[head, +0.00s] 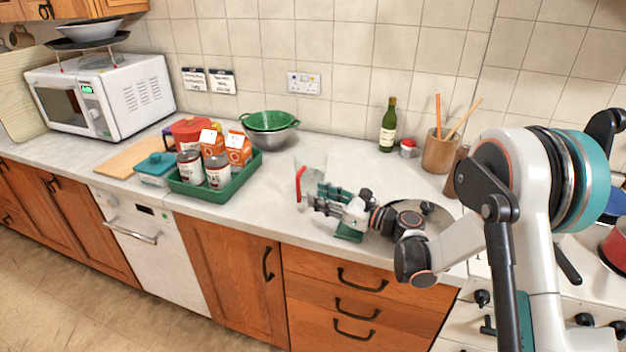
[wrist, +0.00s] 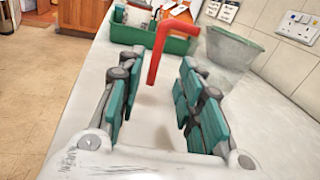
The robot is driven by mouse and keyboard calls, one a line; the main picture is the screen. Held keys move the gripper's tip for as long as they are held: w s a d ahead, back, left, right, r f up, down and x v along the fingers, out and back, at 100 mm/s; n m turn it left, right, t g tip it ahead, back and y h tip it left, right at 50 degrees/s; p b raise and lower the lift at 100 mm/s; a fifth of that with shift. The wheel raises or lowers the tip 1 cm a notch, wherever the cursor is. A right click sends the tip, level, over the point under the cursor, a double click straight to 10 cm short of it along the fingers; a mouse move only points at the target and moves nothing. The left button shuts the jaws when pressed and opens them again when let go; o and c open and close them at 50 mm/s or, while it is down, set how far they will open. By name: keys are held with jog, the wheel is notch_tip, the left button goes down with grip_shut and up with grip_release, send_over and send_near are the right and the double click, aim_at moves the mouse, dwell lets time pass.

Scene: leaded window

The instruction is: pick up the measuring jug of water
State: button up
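The measuring jug (head: 314,168) is clear, with a red handle, and stands on the pale worktop in the head view. In the wrist view its see-through body (wrist: 230,62) is at the upper right, and its red handle (wrist: 159,50) shows beyond and between my fingers. The water level is hard to make out. My gripper (head: 322,200) is low over the worktop, just right of and in front of the jug. In the wrist view my gripper (wrist: 153,92) has its teal-padded fingers spread apart with nothing clasped. I cannot tell whether the handle tip lies between the pads.
A green tray (head: 211,190) with jars and cartons stands left of the jug. A green colander in a metal bowl (head: 270,138) is behind. A bottle (head: 388,128) and a utensil pot (head: 438,153) stand at the back right. The worktop between is mostly clear.

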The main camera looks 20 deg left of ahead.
aim_at(298, 189)
jog(key=x, duration=0.2)
jog(key=shift+w+a, duration=0.1)
jog(key=shift+a, duration=0.2)
jog(key=b+x, duration=0.1)
jog(key=x, duration=0.2)
jog(key=b+x, duration=0.1)
jog(key=shift+s+a+f+b, duration=0.1)
jog(key=shift+s+a+b, duration=0.15)
jog(key=shift+a+b, duration=0.05)
jog(key=shift+w+a, duration=0.15)
jog(key=shift+a, duration=0.2)
grip_shut()
